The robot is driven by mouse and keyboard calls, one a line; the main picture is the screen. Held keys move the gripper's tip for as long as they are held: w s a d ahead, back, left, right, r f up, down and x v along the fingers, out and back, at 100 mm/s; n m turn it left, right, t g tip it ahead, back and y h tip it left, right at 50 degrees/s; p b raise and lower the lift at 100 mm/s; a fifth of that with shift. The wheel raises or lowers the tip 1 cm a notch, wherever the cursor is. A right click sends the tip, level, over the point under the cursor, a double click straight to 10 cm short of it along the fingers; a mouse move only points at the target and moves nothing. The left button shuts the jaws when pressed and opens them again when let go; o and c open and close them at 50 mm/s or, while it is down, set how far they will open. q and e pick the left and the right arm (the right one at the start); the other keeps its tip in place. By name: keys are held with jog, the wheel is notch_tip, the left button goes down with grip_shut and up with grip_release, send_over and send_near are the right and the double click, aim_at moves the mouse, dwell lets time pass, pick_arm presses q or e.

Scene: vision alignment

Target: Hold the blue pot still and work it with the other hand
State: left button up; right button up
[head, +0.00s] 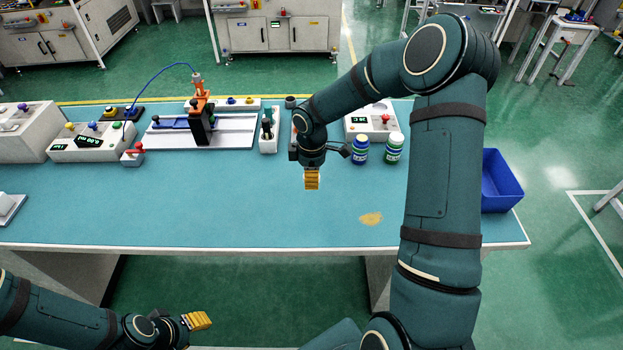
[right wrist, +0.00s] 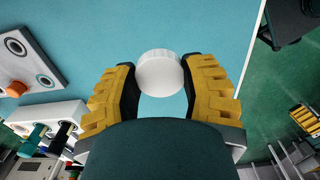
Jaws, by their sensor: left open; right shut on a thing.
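The blue pot (head: 360,150) stands upright toward the back of the table, with a pale top. My right gripper (head: 312,180) is over the table to the left of the pot and apart from it. In the right wrist view, its yellow fingers (right wrist: 160,85) are shut on a white round, cap-like thing (right wrist: 160,72). In the head view that thing is hidden by the fingers. My left gripper (head: 198,320) is open, low in front of the table's front edge and far from the pot.
A green-topped or green-labelled pot (head: 394,148) stands just right of the blue pot. A blue bin (head: 500,182) is at the right edge. Control boxes (head: 92,142) and a rail fixture (head: 235,132) line the back. A yellowish patch (head: 371,218) marks the otherwise clear front.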

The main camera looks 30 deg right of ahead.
jog(key=s+a+m, duration=0.4)
jog(key=a+m, duration=0.1)
jog(key=a, duration=0.2)
jog(key=s+a+m, duration=0.3)
jog(key=a+m, duration=0.3)
jog(key=a, duration=0.1)
jog(key=shift+s+a+m, duration=0.15)
jog(key=shift+s+m, duration=0.15)
jog(key=shift+s, duration=0.1)
